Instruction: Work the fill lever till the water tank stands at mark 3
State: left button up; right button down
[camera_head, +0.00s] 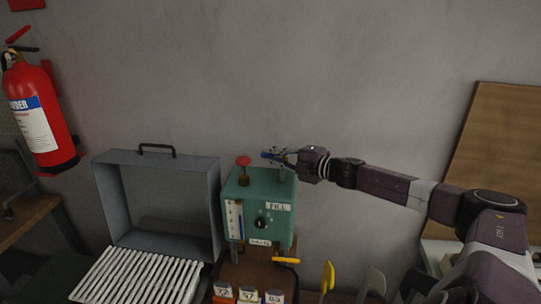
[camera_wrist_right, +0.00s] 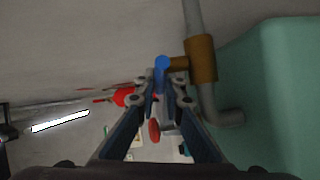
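The teal tank unit (camera_head: 258,190) stands at the middle of the head view, with a "FILL" label (camera_head: 279,207) on its front. A white gauge strip (camera_head: 234,220) with some blue is at its front left. Its marks and level are too small to read. The fill lever, with a blue handle (camera_wrist_right: 162,75), joins a brass valve (camera_wrist_right: 201,59) on a grey pipe in the right wrist view. My right gripper (camera_head: 270,154) is above the tank's top. Its fingers are closed around the blue handle (camera_head: 266,155). My left gripper is out of view.
A red knob (camera_head: 243,161) stands on the tank's top left. A grey open case (camera_head: 158,158) and a white slatted rack (camera_head: 137,276) are to the left. A yellow handle (camera_head: 286,260) sticks out below the tank. A fire extinguisher (camera_head: 37,115) hangs at far left.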

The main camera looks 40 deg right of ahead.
jog(key=shift+w+m+h, duration=0.1)
jog(key=shift+m+h, duration=0.2)
jog(key=shift+h, duration=0.1)
jog(key=shift+w+m+h+b, duration=0.1)
jog(key=shift+m+h+b, duration=0.2)
jog(key=shift+b, duration=0.15)
jog(key=shift+w+d+m+t+h, duration=0.15)
jog(key=shift+m+t+h, duration=0.15)
jog(key=shift+m+h, duration=0.35)
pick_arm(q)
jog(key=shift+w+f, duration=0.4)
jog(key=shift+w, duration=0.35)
pick_arm(e)
jog(key=shift+w+d+r+m+h, duration=0.1)
jog(key=shift+m+h, duration=0.15)
jog(key=shift+h, duration=0.3)
jog(key=shift+w+d+r+m+h, duration=0.1)
jog(key=shift+m+h, duration=0.1)
jog(key=shift+h, duration=0.3)
